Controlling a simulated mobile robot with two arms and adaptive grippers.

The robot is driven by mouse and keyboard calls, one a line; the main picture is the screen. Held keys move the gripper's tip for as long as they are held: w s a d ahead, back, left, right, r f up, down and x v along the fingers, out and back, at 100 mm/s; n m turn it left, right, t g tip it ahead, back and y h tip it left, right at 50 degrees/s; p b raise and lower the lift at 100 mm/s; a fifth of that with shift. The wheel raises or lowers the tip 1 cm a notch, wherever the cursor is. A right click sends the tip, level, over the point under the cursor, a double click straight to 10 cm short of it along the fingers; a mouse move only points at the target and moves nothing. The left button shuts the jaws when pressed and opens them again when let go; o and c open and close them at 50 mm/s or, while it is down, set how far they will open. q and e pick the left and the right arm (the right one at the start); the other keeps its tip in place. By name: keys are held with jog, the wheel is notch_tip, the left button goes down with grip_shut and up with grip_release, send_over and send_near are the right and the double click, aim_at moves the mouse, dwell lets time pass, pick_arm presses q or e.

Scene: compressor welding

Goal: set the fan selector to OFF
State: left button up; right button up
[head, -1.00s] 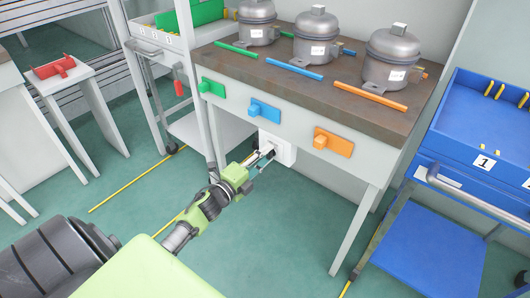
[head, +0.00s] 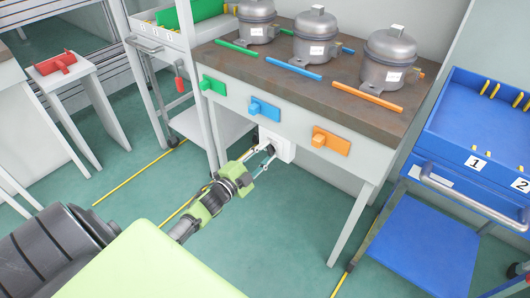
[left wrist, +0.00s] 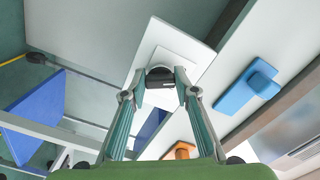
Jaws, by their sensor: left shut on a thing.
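The fan selector is a white box (head: 287,146) below the front apron of the workbench, with a dark knob on its face. In the left wrist view the white plate (left wrist: 190,42) shows behind the dark knob (left wrist: 159,76). My left gripper (head: 266,152) reaches the box from the lower left in the head view. In the left wrist view its fingertips (left wrist: 160,88) are shut on the dark knob. The fingers hide part of the knob, and I cannot read its setting or any marking. My right gripper is not in view.
Green (head: 213,86), blue (head: 264,109) and orange (head: 331,141) blocks sit on the apron above. Compressors (head: 315,38) stand on the bench top (head: 300,85). Floor before the bench is clear.

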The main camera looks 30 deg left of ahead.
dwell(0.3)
pick_arm(q)
jog(key=o, duration=1.1)
jog(key=s, duration=0.8)
jog(key=s+a, duration=0.1)
jog(key=s, duration=0.3)
jog(key=shift+f, duration=0.1)
